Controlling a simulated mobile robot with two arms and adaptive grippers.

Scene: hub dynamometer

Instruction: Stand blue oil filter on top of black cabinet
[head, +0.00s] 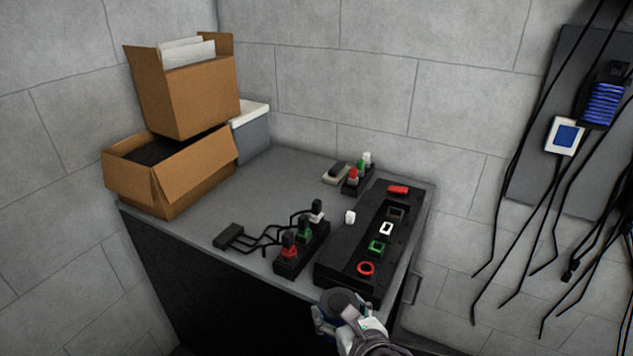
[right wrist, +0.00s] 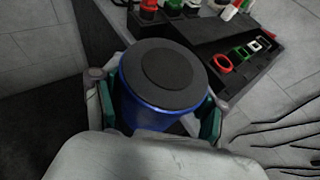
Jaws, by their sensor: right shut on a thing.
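The blue oil filter (right wrist: 150,113) is a blue cylinder with a dark round top, upright in the right wrist view. My right gripper (right wrist: 157,120) is shut on it, with green-padded fingers on both sides. In the head view the filter (head: 343,302) and my right gripper (head: 345,318) are at the bottom, by the front right corner of the black cabinet (head: 190,275). The cabinet has a grey top (head: 270,188). Whether the filter overlaps the top or is in front of its edge is hard to tell. My left gripper is not in view.
Two cardboard boxes (head: 190,95) and a grey bin (head: 250,135) fill the back left. A black panel (head: 345,245) with coloured parts covers the right side. A connector strip with cables (head: 300,250) lies beside it.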

